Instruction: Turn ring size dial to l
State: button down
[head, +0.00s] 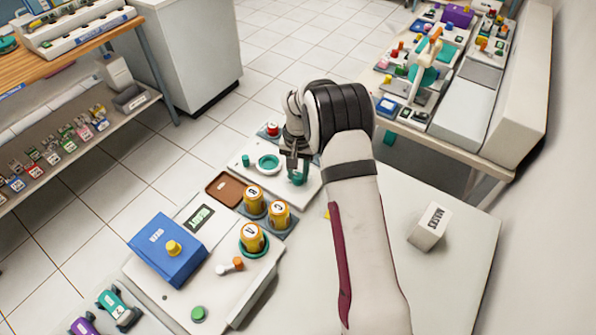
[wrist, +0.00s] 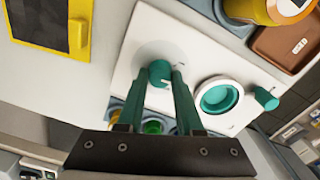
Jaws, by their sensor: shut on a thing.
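The white panel (head: 225,182) stands at the back of the table; the wrist view shows it too (wrist: 190,65). A teal dial (wrist: 159,72), which appears to be the ring size dial, sits on it, also visible in the head view (head: 298,178). My gripper (wrist: 168,80) points at this dial, with its two teal fingertips closed on the sides. In the head view my gripper (head: 296,162) comes down over the dial. A light pointer mark shows on the dial. The scale letters are too small to read. A teal ring (wrist: 219,96) and a second teal knob (wrist: 266,98) are beside it.
A brown tray (head: 226,188) and yellow canisters (head: 253,238) stand nearby. A blue box (head: 166,248) with a yellow knob is at the front left. A red button (head: 273,130) is behind the panel. A white block (head: 429,228) lies right of my arm, with clear table around it.

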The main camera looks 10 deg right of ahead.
aim_at(298, 175)
jog(key=n, duration=0.6)
jog(key=shift+n, duration=0.4)
dwell(0.3)
jog(key=c, duration=0.6)
grip_release()
jog(key=shift+o, duration=0.2)
notch_tip(298, 175, up, 16)
